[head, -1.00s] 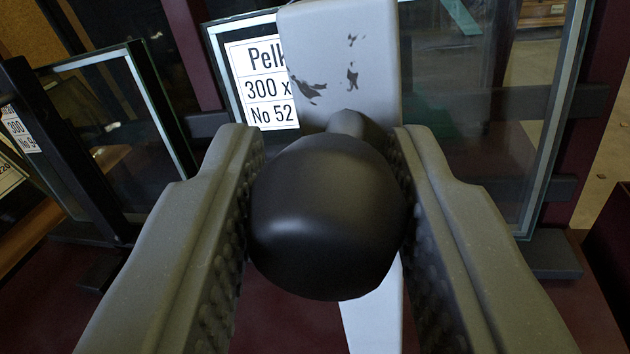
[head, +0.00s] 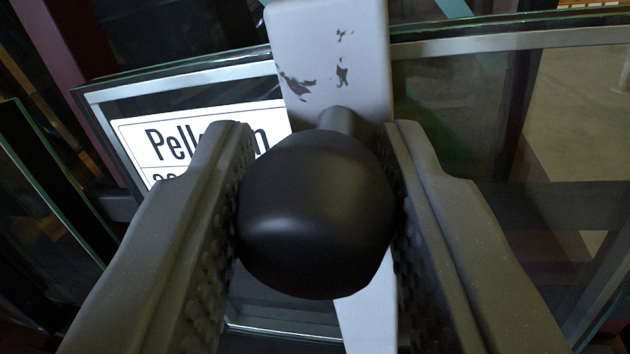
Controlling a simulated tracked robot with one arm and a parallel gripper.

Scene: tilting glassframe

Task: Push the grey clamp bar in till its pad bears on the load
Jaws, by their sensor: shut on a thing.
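My gripper (head: 318,215) is shut on a round black knob (head: 315,220), with a ridged finger pad against each side of it. The knob sits on a short grey stem on the grey clamp bar (head: 345,45), which has dark worn patches. The bar's lower part (head: 368,310) shows below the knob. Behind the bar stands the load, a framed glass pane (head: 450,110) with a white label (head: 200,125) that the bar and my gripper partly cover. The bar's pad is hidden, so I cannot tell whether it touches the glass.
Another dark-edged glass pane (head: 50,200) stands at the left, close to my gripper's left finger. A dark red post (head: 60,35) rises at the upper left. Pale floor (head: 590,120) shows through the glass at the right.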

